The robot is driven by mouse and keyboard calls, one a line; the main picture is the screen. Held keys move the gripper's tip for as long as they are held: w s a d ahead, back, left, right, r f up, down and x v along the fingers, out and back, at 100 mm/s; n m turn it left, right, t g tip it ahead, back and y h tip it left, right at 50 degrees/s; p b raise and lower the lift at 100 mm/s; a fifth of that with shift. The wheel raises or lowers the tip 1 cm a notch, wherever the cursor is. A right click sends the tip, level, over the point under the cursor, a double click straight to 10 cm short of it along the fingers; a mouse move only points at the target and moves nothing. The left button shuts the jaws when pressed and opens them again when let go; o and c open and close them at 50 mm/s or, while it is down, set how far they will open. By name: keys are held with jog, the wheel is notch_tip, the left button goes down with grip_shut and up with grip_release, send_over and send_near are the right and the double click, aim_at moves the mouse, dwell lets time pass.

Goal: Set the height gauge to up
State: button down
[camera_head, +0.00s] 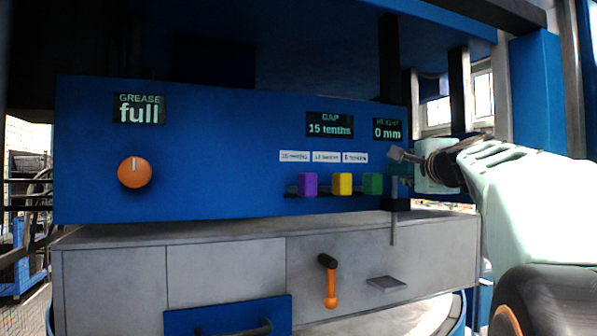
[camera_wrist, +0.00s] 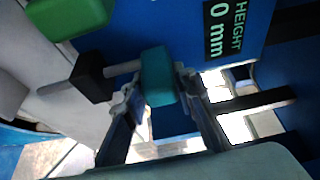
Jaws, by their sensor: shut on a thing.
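The height display (camera_head: 388,129) reads 0 mm at the right end of the blue panel; it also shows in the wrist view (camera_wrist: 224,30). Below it is a thin upright grey rod (camera_head: 393,229) with a black block on it. In the wrist view a teal knob (camera_wrist: 157,75) sits in line with the grey rod (camera_wrist: 122,69) and the black block (camera_wrist: 91,77). My gripper (camera_head: 400,165) is shut on the teal knob, with one finger on each side in the wrist view (camera_wrist: 160,96). In the head view my fingers partly hide the knob.
Purple (camera_head: 308,184), yellow (camera_head: 342,184) and green (camera_head: 372,184) blocks sit close left of my gripper. An orange dial (camera_head: 135,172) is far left. An orange-handled lever (camera_head: 329,283) and a grey ledge (camera_head: 386,283) are on the grey cabinet front below.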

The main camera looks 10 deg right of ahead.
jog(key=shift+s+r, duration=0.1)
jog(key=shift+r, duration=0.3)
jog(key=c, duration=2)
grip_release()
jog(key=o, duration=0.4)
jog(key=shift+f, duration=0.1)
